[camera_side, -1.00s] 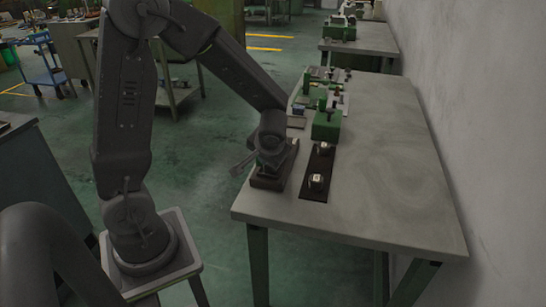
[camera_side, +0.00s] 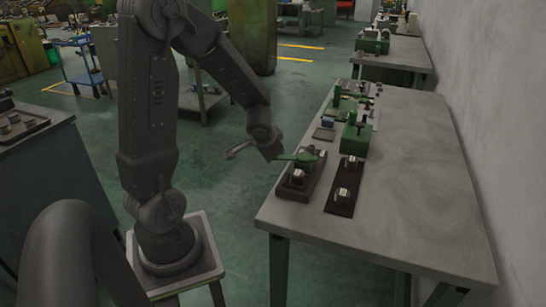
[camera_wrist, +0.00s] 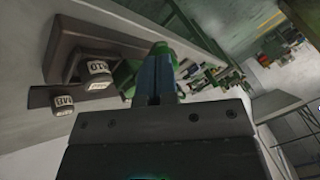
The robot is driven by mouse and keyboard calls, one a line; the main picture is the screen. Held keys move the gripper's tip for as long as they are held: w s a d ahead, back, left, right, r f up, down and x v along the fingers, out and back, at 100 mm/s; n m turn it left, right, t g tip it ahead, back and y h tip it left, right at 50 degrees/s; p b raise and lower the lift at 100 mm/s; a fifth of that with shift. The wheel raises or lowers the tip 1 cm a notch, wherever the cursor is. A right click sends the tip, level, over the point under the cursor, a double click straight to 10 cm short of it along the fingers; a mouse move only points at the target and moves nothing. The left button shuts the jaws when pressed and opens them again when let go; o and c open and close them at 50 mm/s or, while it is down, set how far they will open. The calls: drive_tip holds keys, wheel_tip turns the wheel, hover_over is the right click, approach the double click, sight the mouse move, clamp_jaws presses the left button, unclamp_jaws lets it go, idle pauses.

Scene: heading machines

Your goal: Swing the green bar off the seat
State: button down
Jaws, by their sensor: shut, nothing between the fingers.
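The green bar (camera_side: 296,157) extends over the dark block with the seat (camera_side: 292,190) at the table's near left corner. A silver piece (camera_side: 297,174) shows on the block just below the bar. My gripper (camera_side: 277,153) is shut and empty at the bar's left end, close to it; whether they touch I cannot tell. In the wrist view my shut fingers (camera_wrist: 158,72) point up the picture, with green parts (camera_wrist: 126,76) just left of them, partly hidden. The dark block (camera_wrist: 72,45) shows there with a labelled metal piece (camera_wrist: 98,68).
A second dark plate (camera_side: 344,198) with labelled metal pieces lies right of the block. Behind it stand a green machine (camera_side: 355,138) and other green fixtures. The right part of the grey table (camera_side: 425,190) is clear, up to the wall.

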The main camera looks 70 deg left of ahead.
drive_tip(key=w+a, duration=0.2)
drive_tip(key=a, duration=0.3)
drive_tip(key=shift+w+a, duration=0.25)
drive_tip(key=shift+w, duration=0.05)
idle(0.7)
drive_tip(key=s+r, duration=0.9)
drive_tip(key=shift+s+d, duration=0.3)
drive_tip(key=shift+s, duration=0.05)
idle(0.5)
